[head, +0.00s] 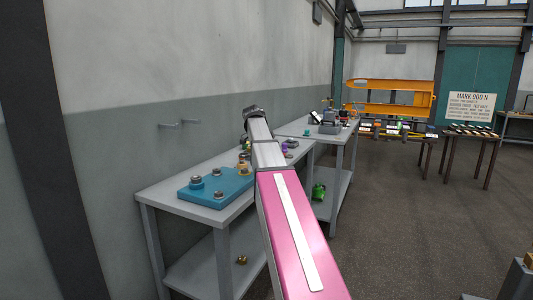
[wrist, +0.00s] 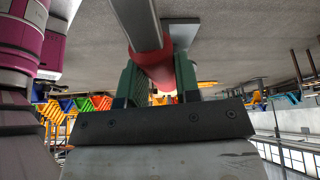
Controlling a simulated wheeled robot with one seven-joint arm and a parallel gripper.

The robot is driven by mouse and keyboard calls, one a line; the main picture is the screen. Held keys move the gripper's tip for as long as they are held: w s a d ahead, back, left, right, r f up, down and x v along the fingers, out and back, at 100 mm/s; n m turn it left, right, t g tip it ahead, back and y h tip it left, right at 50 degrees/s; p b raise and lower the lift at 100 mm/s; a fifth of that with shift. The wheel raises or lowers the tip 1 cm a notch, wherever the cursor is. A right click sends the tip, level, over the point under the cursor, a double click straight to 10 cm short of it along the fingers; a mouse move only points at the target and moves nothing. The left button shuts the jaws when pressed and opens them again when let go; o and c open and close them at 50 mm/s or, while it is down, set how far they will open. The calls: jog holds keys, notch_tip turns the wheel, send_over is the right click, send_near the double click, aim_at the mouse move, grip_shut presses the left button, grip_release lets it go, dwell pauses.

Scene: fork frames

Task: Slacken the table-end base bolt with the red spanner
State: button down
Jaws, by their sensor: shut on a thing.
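My gripper (wrist: 160,78) is shut on the red spanner in the wrist view. The spanner's red handle (wrist: 158,70) lies between two green-padded fingers, and its grey shank (wrist: 138,22) runs out to the top edge. The spanner's jaw end is out of view. In the head view my arm reaches forward and hides its own gripper and the spanner. An orange fork frame (head: 400,86) stands at the back right. I cannot pick out its table-end base bolt at this size. The spanner's contact with any bolt does not show.
A grey bench (head: 160,193) along the left wall carries a blue plate (head: 232,187) with several bolt-like pieces. A second bench (head: 345,133) behind holds small parts. A dark table (head: 480,137) stands right, beside a sign (head: 471,107). The floor at right centre is clear.

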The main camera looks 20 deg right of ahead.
jog(key=shift+f, duration=2.55)
jog(key=shift+f, duration=1.1)
jog(key=c, duration=1.7)
grip_release()
grip_shut()
jog(key=shift+w+d+n+t, duration=0.2)
jog(key=shift+w+d+n, duration=0.05)
jog(key=shift+w+n, duration=0.3)
jog(key=shift+w+d+n+t, duration=0.2)
jog(key=shift+w+n, duration=0.2)
jog(key=shift+n, duration=0.15)
jog(key=shift+w+d+n+t+h, duration=0.2)
jog(key=shift+w+n+t, duration=0.1)
jog(key=shift+w+n, duration=0.45)
jog(key=shift+w+d+n+t+h, duration=0.2)
jog(key=shift+w+n+t, duration=0.1)
jog(key=shift+w+n, duration=0.4)
